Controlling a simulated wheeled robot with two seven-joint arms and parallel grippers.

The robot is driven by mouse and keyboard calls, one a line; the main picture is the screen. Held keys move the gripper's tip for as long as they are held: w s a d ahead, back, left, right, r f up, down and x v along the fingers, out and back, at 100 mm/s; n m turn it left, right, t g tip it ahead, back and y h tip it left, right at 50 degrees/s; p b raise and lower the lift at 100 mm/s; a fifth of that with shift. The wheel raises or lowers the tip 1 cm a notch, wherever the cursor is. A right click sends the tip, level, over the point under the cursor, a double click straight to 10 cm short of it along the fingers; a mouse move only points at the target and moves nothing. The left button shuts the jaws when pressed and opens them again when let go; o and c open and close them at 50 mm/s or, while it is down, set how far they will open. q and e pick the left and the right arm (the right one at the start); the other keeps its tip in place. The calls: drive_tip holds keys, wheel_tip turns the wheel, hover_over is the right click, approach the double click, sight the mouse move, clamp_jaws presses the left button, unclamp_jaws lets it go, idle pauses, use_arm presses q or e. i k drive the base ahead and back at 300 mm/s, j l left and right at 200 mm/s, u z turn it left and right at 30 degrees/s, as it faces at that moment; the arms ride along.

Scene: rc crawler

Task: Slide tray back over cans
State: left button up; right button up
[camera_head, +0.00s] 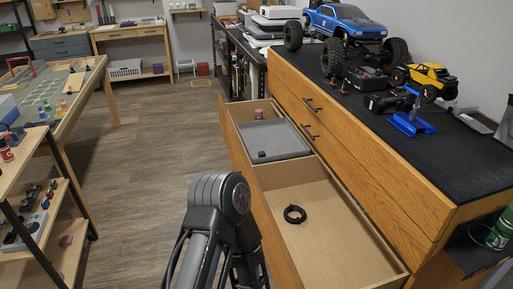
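A long wooden drawer (340,243) stands open below the right-hand counter. A grey tray (272,140) sits across its far part. A small pinkish-red can-like object (258,114) shows in the drawer just beyond the tray's far edge. Anything under the tray is hidden. A black ring or coiled cable (294,214) lies on the bare drawer floor, on the near side of the tray. One of my arms rises from the bottom edge beside the drawer's left side, bent at a dark grey joint. Neither gripper is in view.
The black-topped wooden cabinet (430,185) carries a blue truck (345,20), a yellow crawler (432,77) and a blue stand (409,124). A closed drawer is above the open one. Left, a shelf unit (25,255) holds small items. Open floor (150,160) lies between.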

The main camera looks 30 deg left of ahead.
sight(273, 139)
drive_tip(key=j+z, duration=0.25)
drive_tip(key=j, duration=0.3)
drive_tip(key=j+z, duration=0.2)
drive_tip(key=j, duration=0.35)
drive_tip(key=k+j+z, duration=0.1)
drive_tip(key=j+z, duration=0.15)
drive_tip(key=j, duration=0.25)
drive_tip(key=k+j+z, duration=0.25)
drive_tip(key=j, duration=0.3)
drive_tip(key=i+j+z, duration=0.1)
drive_tip(key=j+z, duration=0.15)
drive_tip(key=j, duration=0.9)
drive_tip(key=j+z, duration=0.3)
drive_tip(key=j, duration=0.8)
